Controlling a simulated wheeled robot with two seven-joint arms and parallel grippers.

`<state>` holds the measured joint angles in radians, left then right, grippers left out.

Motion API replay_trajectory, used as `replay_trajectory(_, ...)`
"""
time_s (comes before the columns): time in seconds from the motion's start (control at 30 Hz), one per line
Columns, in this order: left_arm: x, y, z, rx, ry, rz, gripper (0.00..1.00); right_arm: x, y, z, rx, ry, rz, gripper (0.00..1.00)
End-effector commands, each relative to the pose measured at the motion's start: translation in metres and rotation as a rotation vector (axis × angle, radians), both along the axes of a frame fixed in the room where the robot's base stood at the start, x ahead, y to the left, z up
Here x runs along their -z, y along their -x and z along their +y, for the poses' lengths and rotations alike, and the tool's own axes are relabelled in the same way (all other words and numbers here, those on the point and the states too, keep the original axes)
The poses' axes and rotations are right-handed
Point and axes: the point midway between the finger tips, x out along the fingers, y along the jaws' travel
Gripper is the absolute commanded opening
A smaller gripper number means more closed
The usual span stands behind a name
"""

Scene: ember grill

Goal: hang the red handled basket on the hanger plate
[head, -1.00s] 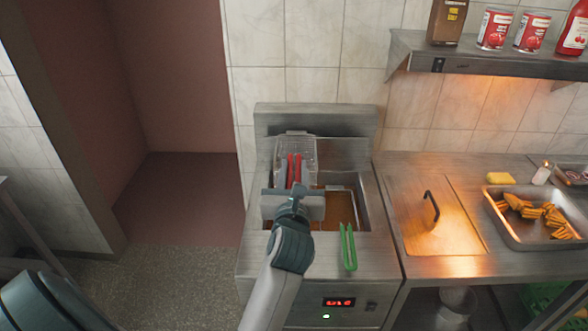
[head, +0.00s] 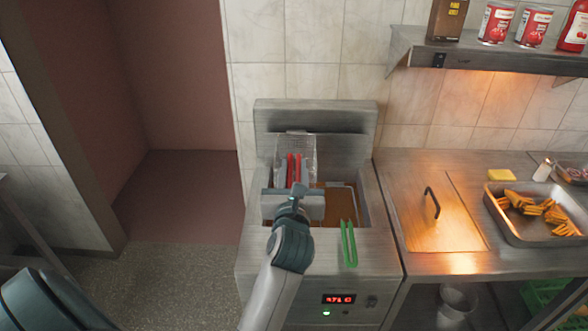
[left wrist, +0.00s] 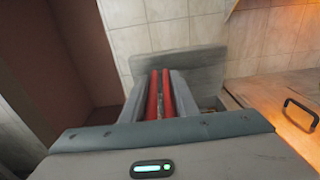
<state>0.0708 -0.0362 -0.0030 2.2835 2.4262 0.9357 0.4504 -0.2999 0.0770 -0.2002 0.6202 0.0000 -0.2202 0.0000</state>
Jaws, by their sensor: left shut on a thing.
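The red handled basket (head: 296,145) is a wire mesh basket over the left part of the fryer. Its red handle (head: 293,170) points toward me. My left gripper (head: 293,182) is shut on this handle, and in the left wrist view the red handle (left wrist: 159,95) lies between the grey fingers. The upright metal back panel (head: 315,116), seemingly the hanger plate, rises right behind the basket. I cannot tell whether the basket touches it. The gripper hides the basket's lower part. My right gripper is out of view.
A green handle (head: 348,243) sticks out over the fryer's front, at the right of the well. To the right are a counter lid with a black handle (head: 432,202) and a tray (head: 515,236) of fried food. A shelf (head: 480,57) with cans hangs above.

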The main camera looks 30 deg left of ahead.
Motion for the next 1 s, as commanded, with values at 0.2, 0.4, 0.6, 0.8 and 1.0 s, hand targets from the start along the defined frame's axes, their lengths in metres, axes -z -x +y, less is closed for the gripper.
replay_trajectory(0.2, 0.004, 0.000, 0.000, 0.000, -0.002, -0.003, 0.00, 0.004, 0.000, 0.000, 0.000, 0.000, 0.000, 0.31)
replay_trajectory(0.4, 0.006, 0.000, 0.000, 0.000, -0.001, -0.002, 0.41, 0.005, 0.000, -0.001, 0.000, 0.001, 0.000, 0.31)
replay_trajectory(0.6, 0.007, 0.000, 0.000, 0.000, -0.001, -0.001, 0.49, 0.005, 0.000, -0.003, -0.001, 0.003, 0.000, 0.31)
replay_trajectory(0.8, 0.008, 0.001, -0.001, 0.000, 0.001, 0.002, 0.49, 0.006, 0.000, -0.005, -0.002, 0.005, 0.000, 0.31)
replay_trajectory(1.0, 0.009, 0.011, -0.008, 0.002, 0.001, 0.000, 0.49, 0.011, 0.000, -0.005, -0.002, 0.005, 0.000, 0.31)
